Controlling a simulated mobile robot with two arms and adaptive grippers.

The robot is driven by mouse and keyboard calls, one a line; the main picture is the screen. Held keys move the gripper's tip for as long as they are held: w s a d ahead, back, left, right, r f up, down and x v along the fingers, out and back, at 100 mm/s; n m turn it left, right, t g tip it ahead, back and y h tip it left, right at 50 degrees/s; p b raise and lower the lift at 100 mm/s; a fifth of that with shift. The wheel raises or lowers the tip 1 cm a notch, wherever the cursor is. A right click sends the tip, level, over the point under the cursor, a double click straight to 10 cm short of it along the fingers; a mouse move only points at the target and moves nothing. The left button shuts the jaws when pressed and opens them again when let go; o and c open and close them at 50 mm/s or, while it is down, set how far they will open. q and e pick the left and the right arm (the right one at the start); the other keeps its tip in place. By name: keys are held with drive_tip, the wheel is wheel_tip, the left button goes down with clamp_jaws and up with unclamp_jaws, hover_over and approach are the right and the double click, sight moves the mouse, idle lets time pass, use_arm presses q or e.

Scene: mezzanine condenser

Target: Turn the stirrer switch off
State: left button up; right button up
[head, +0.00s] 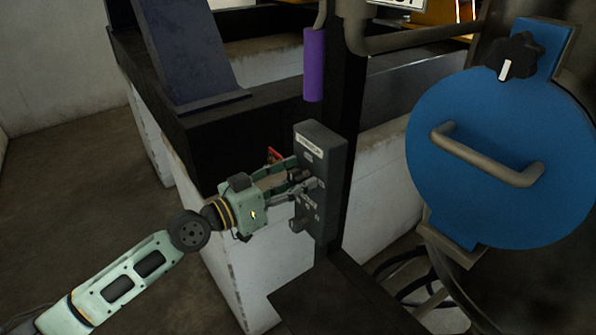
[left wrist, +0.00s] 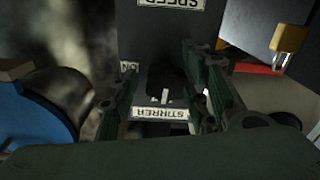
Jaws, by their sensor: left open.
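The grey control box (head: 328,158) is mounted on a dark upright post, with a label at its top. My left gripper (head: 306,178) reaches it from the left, its fingers at the box's front face. In the left wrist view the box face (left wrist: 165,40) fills the middle, with a STIRRER label (left wrist: 160,113) upside down. A dark stirrer switch (left wrist: 166,85) with a white mark sits beside that label, between the open fingers of my left gripper (left wrist: 163,92). Whether the fingers touch the switch I cannot tell. My right gripper is in neither view.
A blue round cover (head: 500,190) with a grey handle (head: 485,155) and a black knob (head: 515,57) stands to the right of the box. A purple cylinder (head: 314,65) hangs above the box. Open floor (head: 75,200) lies at the left.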

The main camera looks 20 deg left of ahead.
use_arm(q)
drive_tip(key=shift+w+d, duration=0.25)
drive_tip(key=shift+c, duration=0.5)
drive_tip(key=shift+f, duration=0.1)
drive_tip(key=c, duration=0.9)
drive_tip(key=shift+n, duration=0.5)
drive_tip(key=shift+c, duration=0.2)
drive_tip(key=o, duration=1)
drive_tip(key=shift+s+d, duration=0.1)
drive_tip(key=shift+o, duration=0.2)
